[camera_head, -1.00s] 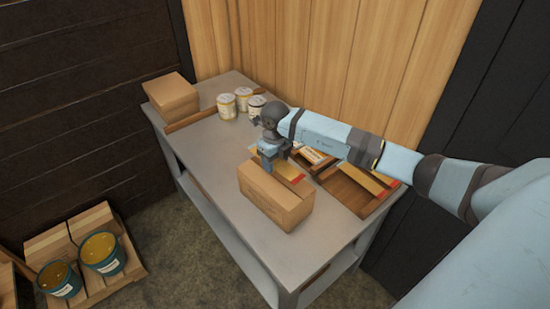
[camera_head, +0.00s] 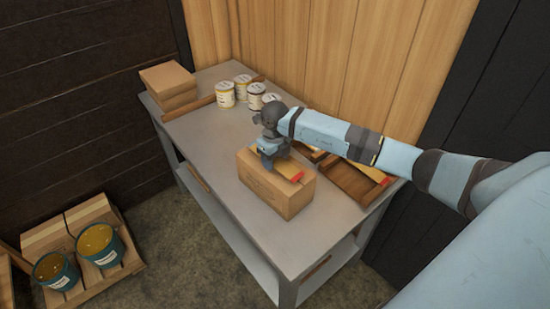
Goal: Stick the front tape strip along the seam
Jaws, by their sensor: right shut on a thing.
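A closed cardboard box (camera_head: 273,197) stands on the grey table. A yellow-tan tape strip (camera_head: 284,167) with a red end lies along or just above the box's top; I cannot tell whether it touches all along. My right gripper (camera_head: 268,161) is low over the box top, shut on the strip near its far-left part, and its fingers hide that part and much of the seam. Another strip with a red end (camera_head: 384,181) shows at the wooden tray (camera_head: 352,187) to the right, partly behind my arm. My left gripper is out of view.
Several cans (camera_head: 226,94) stand at the back of the grey table (camera_head: 217,155), by a wooden rail. Stacked boxes (camera_head: 168,82) stand at its far-left corner. Two buckets (camera_head: 99,246) sit on a pallet on the floor. The table's left-front part is clear.

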